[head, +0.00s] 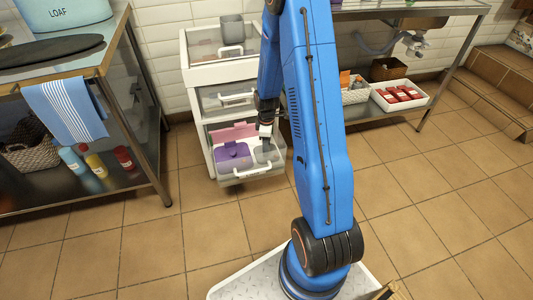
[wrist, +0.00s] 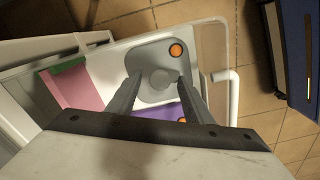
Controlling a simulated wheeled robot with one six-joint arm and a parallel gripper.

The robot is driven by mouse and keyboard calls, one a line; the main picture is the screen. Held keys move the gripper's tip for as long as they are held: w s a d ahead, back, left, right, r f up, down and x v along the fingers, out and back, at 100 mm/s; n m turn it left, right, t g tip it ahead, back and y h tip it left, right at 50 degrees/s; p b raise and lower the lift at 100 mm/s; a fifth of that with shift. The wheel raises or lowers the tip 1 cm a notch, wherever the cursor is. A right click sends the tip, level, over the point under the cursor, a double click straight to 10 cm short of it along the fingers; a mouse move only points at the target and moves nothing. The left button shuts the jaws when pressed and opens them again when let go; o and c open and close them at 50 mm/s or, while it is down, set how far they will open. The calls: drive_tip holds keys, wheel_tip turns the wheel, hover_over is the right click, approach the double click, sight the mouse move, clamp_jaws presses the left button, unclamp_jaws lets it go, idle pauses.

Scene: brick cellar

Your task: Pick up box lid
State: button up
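The grey box lid (wrist: 150,58), with rounded corners, a round knob (wrist: 160,76) and an orange dot, lies in the open bottom drawer (head: 256,176) of a white drawer unit. In the head view the lid (head: 266,154) is at the drawer's right side, partly hidden by my gripper (head: 265,142). In the wrist view my gripper (wrist: 158,82) is open, its fingertips on either side of the knob. The right tip looks close to the knob; contact cannot be told.
A purple box (head: 232,156) and a pink item (head: 232,133) share the drawer. The drawer's white handle (wrist: 232,98) is just right of the gripper. A grey cup (head: 232,28) stands on the unit. A steel table (head: 150,150) stands left; the tiled floor in front is clear.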

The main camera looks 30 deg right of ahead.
drive_tip(key=c, duration=1)
drive_tip(key=shift+r, duration=0.1)
wheel_tip(320, 180, up, 18)
drive_tip(key=shift+f, duration=0.1)
drive_tip(key=shift+d, duration=0.1)
